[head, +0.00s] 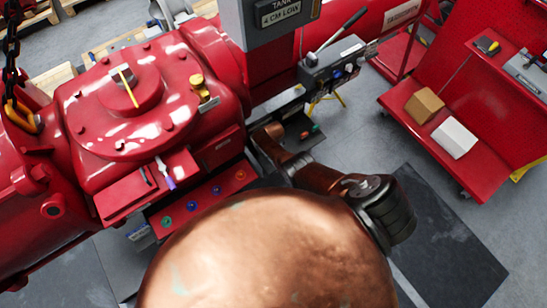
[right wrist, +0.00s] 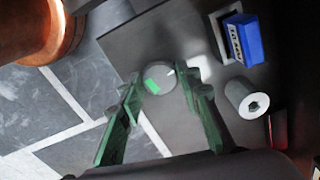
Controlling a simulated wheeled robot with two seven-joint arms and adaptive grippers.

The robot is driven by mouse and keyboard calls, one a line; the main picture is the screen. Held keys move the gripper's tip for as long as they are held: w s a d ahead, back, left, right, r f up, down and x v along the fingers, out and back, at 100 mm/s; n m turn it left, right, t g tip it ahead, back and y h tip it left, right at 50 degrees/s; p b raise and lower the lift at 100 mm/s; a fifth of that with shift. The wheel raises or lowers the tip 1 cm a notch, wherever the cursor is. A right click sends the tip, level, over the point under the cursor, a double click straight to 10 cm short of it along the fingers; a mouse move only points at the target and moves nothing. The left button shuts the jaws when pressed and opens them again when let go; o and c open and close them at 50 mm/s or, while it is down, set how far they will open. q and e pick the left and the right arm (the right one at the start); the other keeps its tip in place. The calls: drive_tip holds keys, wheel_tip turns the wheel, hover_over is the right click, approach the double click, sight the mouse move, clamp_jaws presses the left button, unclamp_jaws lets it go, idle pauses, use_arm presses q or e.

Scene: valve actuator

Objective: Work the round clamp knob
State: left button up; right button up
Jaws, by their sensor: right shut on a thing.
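In the right wrist view, the round clamp knob (right wrist: 157,74) is a small grey disc with a green patch and a white mark at its edge. It sits on a dark grey panel (right wrist: 135,45). My right gripper (right wrist: 160,84) has its two green fingers on either side of the knob and is shut on it. In the head view I cannot make out the knob or the right fingertips. My left gripper is in neither view.
Beside the knob are a blue lettered block (right wrist: 243,38) and a pale cylinder with a hex socket (right wrist: 246,99). The large red actuator housing (head: 150,95) fills the head view's left. A red cart (head: 480,165) holding boxes stands right. A large copper-coloured dome blocks the lower middle.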

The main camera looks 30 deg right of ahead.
drive_tip(key=shift+m, duration=0.3)
drive_tip(key=o, duration=1.2)
drive_tip(key=shift+c, duration=0.2)
drive_tip(key=shift+r, duration=0.15)
drive_tip(key=shift+w+a+r, duration=0.1)
drive_tip(key=shift+a+r, duration=0.05)
drive_tip(key=shift+r, duration=0.25)
wheel_tip(320, 180, up, 11)
drive_tip(key=shift+d, duration=0.25)
